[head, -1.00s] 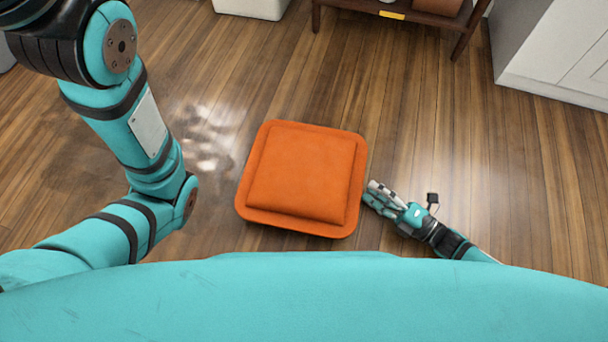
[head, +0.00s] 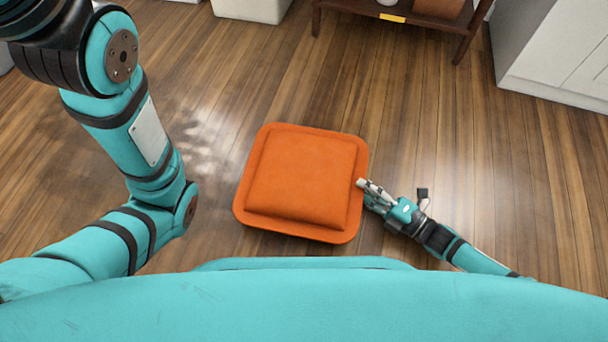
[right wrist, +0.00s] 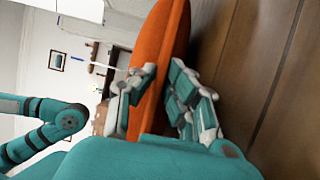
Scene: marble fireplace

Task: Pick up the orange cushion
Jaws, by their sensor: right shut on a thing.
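The orange cushion (head: 302,180) is square with a raised padded middle. It is in the centre of the head view, over the wooden floor. My right gripper (head: 365,192) is shut on the cushion's right edge. In the right wrist view the cushion (right wrist: 160,50) appears edge-on between the fingers of my right gripper (right wrist: 158,98), one finger on each face. My left arm comes in at the left of the head view, but its gripper is out of the picture.
Bare wooden floor (head: 420,120) surrounds the cushion. A dark wooden shelf unit (head: 425,22) stands at the top right, and a white cabinet (head: 555,60) is at the right. A white box-like object (head: 250,8) is at the top edge.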

